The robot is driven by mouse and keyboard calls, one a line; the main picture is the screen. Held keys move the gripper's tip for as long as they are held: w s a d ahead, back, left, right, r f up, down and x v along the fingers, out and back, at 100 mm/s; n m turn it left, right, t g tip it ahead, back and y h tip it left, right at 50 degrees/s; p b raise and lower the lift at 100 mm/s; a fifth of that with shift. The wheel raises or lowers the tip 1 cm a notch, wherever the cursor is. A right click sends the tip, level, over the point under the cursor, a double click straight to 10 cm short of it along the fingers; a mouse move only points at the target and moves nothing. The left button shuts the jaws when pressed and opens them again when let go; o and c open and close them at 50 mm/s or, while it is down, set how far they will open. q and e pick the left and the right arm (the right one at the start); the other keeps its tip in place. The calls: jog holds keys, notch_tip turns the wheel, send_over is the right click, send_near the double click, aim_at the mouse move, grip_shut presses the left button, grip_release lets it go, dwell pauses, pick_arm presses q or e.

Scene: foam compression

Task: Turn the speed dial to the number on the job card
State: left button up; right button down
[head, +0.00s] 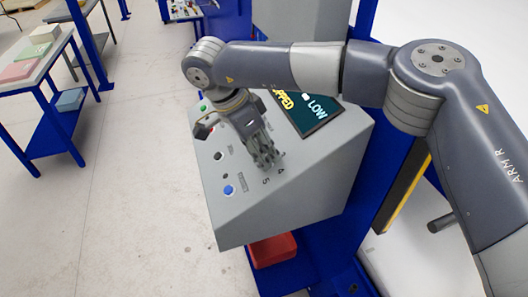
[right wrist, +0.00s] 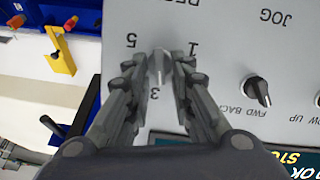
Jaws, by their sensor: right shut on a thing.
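The grey control panel (head: 290,187) stands at the centre of the head view. My right gripper (head: 266,160) reaches down to it from above. In the right wrist view its two fingers (right wrist: 158,70) are closed on the sides of the grey speed dial (right wrist: 158,63). The printed numbers 5, 1 and 3 show around the dial there; 4 and 5 show beside the fingers in the head view. The fingers hide part of the dial, and I cannot tell which number it points at. I cannot make out a job card. My left gripper is not in view.
A blue button (head: 228,190) and a black selector (right wrist: 257,92) are near the dial. A red bin (head: 272,250) is below. A blue-framed table (head: 42,75) with foam blocks stands left; the floor between is clear.

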jog(key=n, duration=0.4)
jog(key=shift+w+a+h, duration=0.2)
jog(key=shift+a+h, duration=0.05)
jog(key=shift+h, duration=0.05)
jog(key=shift+w+a+n+g+h+p, duration=0.1)
jog(key=shift+n+g+h+p, duration=0.15)
jog(key=shift+n, duration=0.95)
jog(key=shift+w+a+n+g+h+p, duration=0.15)
jog(key=shift+n+p, duration=0.2)
jog(key=shift+n, duration=0.85)
jog(key=shift+s+d, duration=0.1)
jog(key=c, duration=1.7)
grip_release()
jog(key=shift+v, duration=3.7)
